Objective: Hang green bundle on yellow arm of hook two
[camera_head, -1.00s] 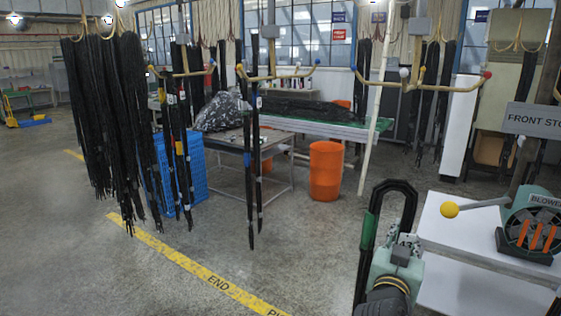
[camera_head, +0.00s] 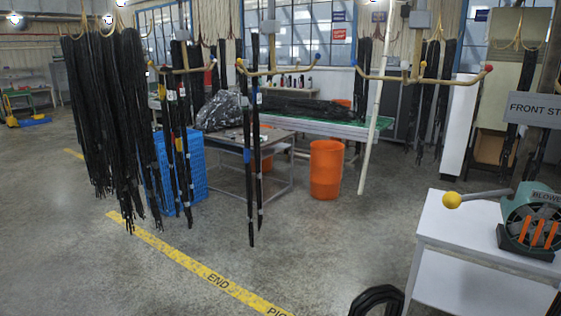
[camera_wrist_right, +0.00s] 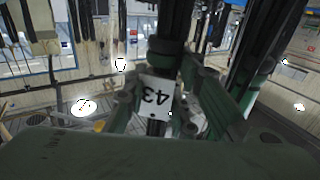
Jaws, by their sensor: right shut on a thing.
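The green bundle (camera_head: 378,292) is a looped black hose; only the top of its loop shows at the bottom edge of the head view. In the right wrist view my right gripper (camera_wrist_right: 160,108) is shut around its black hose (camera_wrist_right: 174,25), beside a white tag reading 43. A hanging hook (camera_head: 275,75) in the middle of the head view has a yellow-tipped arm (camera_head: 240,62) at left and a blue-tipped arm at right. Black hoses hang on it. I cannot read a hook number. My left gripper is not in view.
Another hook (camera_head: 420,82) hangs at right with several colored tips. Hoses (camera_head: 100,120) hang thickly at left. A white table (camera_head: 470,235) with a blower stands at right. An orange bin (camera_head: 326,170) stands mid-floor.

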